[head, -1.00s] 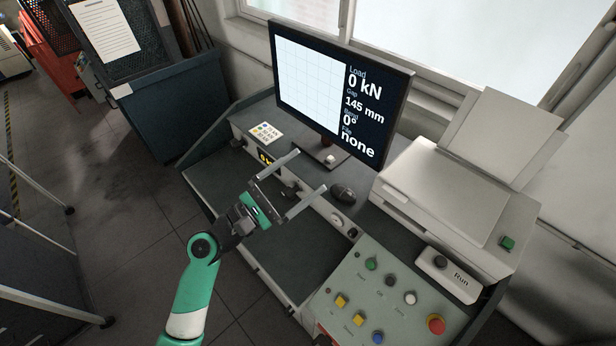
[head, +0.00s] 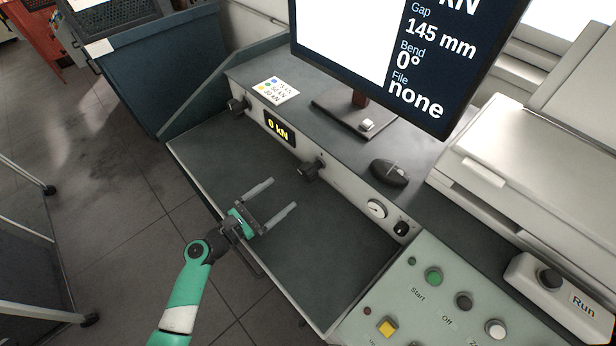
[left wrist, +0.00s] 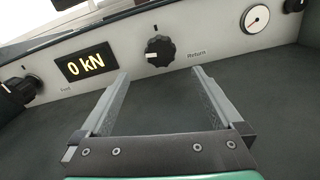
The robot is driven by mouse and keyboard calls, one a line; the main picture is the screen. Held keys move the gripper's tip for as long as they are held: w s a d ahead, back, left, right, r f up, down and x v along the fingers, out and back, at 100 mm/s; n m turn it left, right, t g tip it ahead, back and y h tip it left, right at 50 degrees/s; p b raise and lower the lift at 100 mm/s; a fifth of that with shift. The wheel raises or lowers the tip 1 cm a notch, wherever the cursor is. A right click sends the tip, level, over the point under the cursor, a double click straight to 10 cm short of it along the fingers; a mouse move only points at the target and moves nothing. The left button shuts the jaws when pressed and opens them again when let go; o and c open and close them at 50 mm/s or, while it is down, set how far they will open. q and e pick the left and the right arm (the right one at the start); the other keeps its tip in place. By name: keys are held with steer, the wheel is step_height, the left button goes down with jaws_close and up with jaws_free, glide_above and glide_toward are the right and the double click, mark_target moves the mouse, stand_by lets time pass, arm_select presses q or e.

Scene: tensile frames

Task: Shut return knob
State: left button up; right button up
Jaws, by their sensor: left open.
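The return knob (left wrist: 159,50) is a black knob with a white pointer mark on the pale panel, left of the word "Return" in the left wrist view. In the head view the return knob (head: 310,170) sits in the middle of the panel at the back of the dark desk. My left gripper (head: 278,199) is open and empty above the desk, in front of and below the knob, not touching it. In the left wrist view its two fingers (left wrist: 158,97) point toward the panel, one on each side of the knob. My right gripper is not seen.
Left of the return knob are a "0 kN" display (head: 279,129) and another black knob (head: 238,104). Right of it are a gauge (head: 376,208) and a small black knob (head: 402,229). A green button panel (head: 440,300) stands at the right. The desk surface (head: 320,240) is clear.

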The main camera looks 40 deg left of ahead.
mark_target(304, 176)
arm_select(q)
steer(key=w+b, duration=0.1)
steer(key=w, duration=0.2)
steer(key=w+b, duration=0.1)
steer(key=w, duration=0.3)
steer(key=w+b, duration=0.1)
steer(key=w, duration=0.3)
steer(key=shift+d, duration=0.35)
steer(key=shift+w, duration=0.35)
steer(key=shift+r, duration=0.1)
steer(key=shift+c, duration=0.2)
steer(key=c, duration=1.3)
